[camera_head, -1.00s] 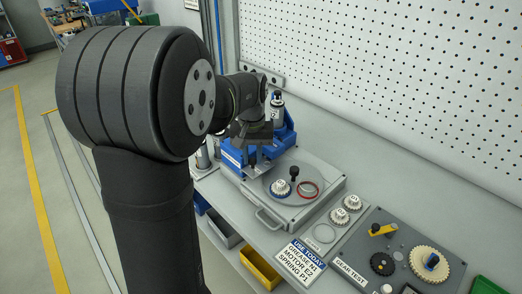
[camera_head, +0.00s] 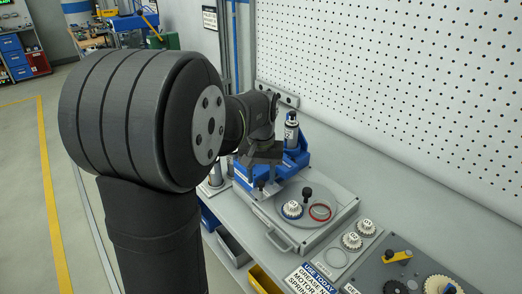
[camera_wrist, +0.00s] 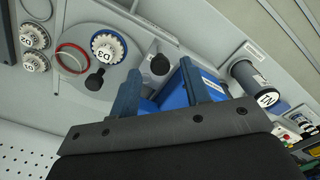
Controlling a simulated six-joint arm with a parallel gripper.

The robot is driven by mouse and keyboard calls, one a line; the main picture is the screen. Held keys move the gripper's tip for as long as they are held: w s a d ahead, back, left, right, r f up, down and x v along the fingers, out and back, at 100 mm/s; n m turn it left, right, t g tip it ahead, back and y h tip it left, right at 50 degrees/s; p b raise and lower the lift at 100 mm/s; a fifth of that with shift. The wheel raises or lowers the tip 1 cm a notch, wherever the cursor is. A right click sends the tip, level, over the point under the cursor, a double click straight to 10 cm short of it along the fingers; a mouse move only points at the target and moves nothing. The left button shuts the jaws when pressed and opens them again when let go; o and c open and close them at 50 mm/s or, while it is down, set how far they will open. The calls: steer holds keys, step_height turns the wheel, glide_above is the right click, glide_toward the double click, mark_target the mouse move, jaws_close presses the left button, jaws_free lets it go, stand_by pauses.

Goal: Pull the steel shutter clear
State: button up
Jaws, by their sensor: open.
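My gripper (camera_head: 267,184) is open and points down beside the blue fixture (camera_head: 290,165), at the far left of the grey base unit. In the wrist view its two blue-grey fingers (camera_wrist: 157,76) stand apart, with a black knob (camera_wrist: 159,65) between or just beyond their tips. I cannot tell whether they touch it. The knob appears to sit on a grey metal plate that may be the steel shutter; its outline is mostly hidden by the fingers and the fixture.
A round turntable (camera_head: 300,192) holds a white gear marked D3 (camera_wrist: 107,46), a red ring (camera_head: 320,212) and a black-knobbed post (camera_head: 307,192). A silver cylinder (camera_head: 291,130) stands at the fixture. White gears (camera_head: 352,240) and a sign (camera_head: 310,281) lie on the bench nearer me.

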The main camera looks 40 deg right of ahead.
step_height(320, 180, up, 16)
steer(key=shift+r, duration=0.15)
stand_by(0.7)
step_height(320, 180, down, 17)
steer(key=shift+f, duration=0.2)
steer(key=shift+d, duration=0.3)
stand_by(0.3)
